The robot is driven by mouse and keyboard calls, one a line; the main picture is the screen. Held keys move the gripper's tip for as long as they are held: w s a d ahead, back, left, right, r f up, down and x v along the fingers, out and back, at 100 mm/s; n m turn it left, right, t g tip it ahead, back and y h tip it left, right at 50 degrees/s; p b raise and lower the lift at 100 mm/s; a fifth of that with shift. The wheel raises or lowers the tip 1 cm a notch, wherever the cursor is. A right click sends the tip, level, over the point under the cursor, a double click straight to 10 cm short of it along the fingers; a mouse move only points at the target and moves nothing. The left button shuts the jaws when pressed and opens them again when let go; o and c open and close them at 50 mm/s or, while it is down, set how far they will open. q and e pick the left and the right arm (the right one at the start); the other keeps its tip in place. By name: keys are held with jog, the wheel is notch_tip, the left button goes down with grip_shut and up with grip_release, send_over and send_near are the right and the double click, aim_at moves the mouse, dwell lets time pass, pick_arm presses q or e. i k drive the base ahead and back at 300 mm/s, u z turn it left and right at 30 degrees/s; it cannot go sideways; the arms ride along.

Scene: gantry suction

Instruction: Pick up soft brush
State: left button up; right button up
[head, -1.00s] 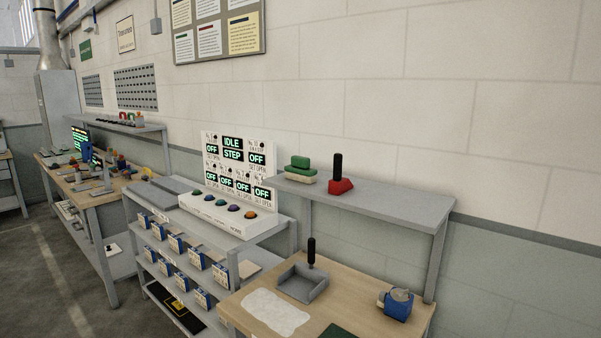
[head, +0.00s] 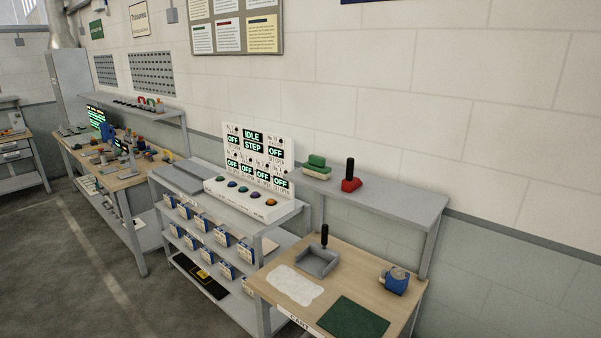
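Two brush-like things stand on the grey shelf (head: 405,200) above the wooden bench at the right. One is a green-topped block with a cream lower part (head: 316,171). The other has a red base (head: 351,185) and an upright black handle. I cannot tell for certain which is the soft brush. Both stand apart from each other, with nothing on them. Neither of my grippers is in view.
The wooden bench (head: 350,262) below holds a grey tray with a black handle (head: 316,264), a white cloth (head: 292,287), a green mat (head: 352,319) and a blue device (head: 396,283). A control panel (head: 258,160) stands left. Floor at left is clear.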

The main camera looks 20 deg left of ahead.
aim_at(314, 167)
jog(key=u, duration=2.6)
jog(key=i, duration=2.75)
jog(key=z, duration=2.75)
